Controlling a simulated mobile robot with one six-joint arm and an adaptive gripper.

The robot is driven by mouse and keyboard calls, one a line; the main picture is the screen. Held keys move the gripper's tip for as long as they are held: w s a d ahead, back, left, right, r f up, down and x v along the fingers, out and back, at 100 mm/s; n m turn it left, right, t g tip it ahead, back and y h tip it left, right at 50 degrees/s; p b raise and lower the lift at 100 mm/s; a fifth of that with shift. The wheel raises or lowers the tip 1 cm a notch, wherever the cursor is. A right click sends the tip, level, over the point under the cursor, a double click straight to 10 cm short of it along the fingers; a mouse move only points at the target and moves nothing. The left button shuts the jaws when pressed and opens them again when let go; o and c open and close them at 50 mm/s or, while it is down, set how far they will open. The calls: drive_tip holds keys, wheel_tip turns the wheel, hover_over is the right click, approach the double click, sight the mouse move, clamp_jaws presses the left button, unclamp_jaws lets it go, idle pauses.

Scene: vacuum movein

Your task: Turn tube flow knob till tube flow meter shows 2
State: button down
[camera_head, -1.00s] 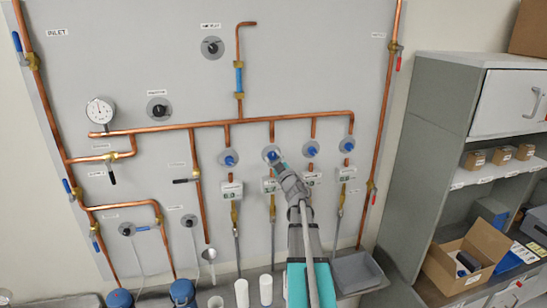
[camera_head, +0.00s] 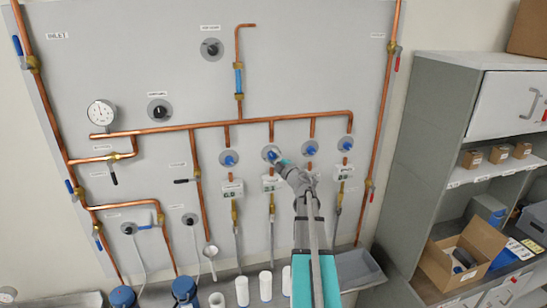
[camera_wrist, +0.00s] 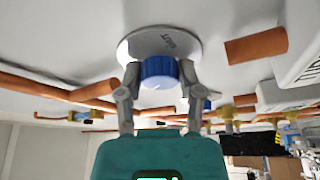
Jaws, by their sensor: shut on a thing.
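A row of blue knobs on round grey plates runs below the long copper pipe on the wall panel. My gripper (camera_head: 278,160) reaches up to the second blue knob (camera_head: 269,153) from the left. In the wrist view my gripper's fingers (camera_wrist: 158,82) are shut on this blue knob (camera_wrist: 159,70), one on each side, in front of its round plate (camera_wrist: 160,44). A white flow meter box (camera_head: 269,184) sits below the knob, partly beside my arm. Its reading is too small to tell.
Other blue knobs stand at left (camera_head: 229,158) and right (camera_head: 346,143). A dial gauge (camera_head: 101,113) is at the left of the panel. White cups and a grey tray (camera_head: 358,270) lie below. A grey shelf cabinet (camera_head: 424,140) stands at right.

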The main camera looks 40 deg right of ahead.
drive_tip(key=shift+c, duration=1.3)
unclamp_jaws()
drive_tip(key=shift+f+m+b, duration=0.1)
drive_tip(key=shift+m+b, duration=0.2)
drive_tip(key=shift+m, duration=0.2)
